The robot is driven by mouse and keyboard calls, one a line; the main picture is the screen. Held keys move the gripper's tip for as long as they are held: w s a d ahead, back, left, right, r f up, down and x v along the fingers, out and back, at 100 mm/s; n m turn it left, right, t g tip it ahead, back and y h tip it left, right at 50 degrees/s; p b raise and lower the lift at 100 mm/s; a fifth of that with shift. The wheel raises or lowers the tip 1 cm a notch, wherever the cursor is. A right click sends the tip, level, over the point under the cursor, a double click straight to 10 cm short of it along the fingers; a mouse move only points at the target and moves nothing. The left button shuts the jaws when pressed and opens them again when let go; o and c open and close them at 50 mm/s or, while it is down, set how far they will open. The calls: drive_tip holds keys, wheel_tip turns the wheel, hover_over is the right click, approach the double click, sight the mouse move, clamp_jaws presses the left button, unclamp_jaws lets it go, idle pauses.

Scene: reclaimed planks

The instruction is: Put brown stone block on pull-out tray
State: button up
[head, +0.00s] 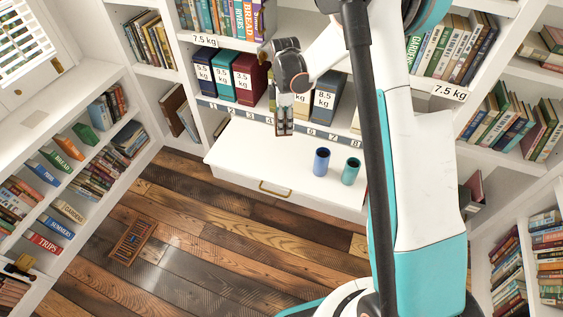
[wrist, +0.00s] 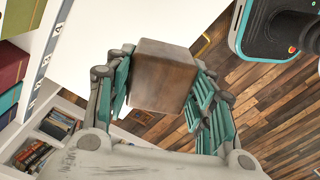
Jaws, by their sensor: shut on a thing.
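The brown stone block (wrist: 163,75) is between the teal-padded fingers of my gripper (head: 284,128) in the wrist view. It is a smooth brown cube, and my gripper is shut on it. In the head view the block is mostly hidden by the fingers. The pull-out tray (head: 240,155) is a white surface with a brass handle, extended from the shelf unit; it also shows in the wrist view (wrist: 115,25). In the head view my gripper appears over the tray's back part. I cannot tell the exact height of the block above it.
A blue cup (head: 321,162) and a teal cup (head: 350,171) stand on the right part of the tray. Weight-labelled binders (head: 222,77) stand on the shelf behind, above a numbered strip. The tray's left and middle are clear. A small brown slatted object (head: 132,241) lies on the plank floor.

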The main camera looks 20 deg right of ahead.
drive_tip(key=w+n, duration=0.2)
drive_tip(key=n, duration=0.1)
drive_tip(key=shift+w+f, duration=0.2)
drive_tip(key=shift+w, duration=0.1)
drive_tip(key=shift+w+f+n, duration=0.1)
drive_tip(key=shift+f+n, duration=0.05)
drive_tip(key=shift+n, duration=0.15)
wheel_tip(320, 180, down, 20)
drive_tip(key=b, duration=0.6)
drive_tip(key=o, duration=1.7)
drive_tip(key=shift+c, duration=0.2)
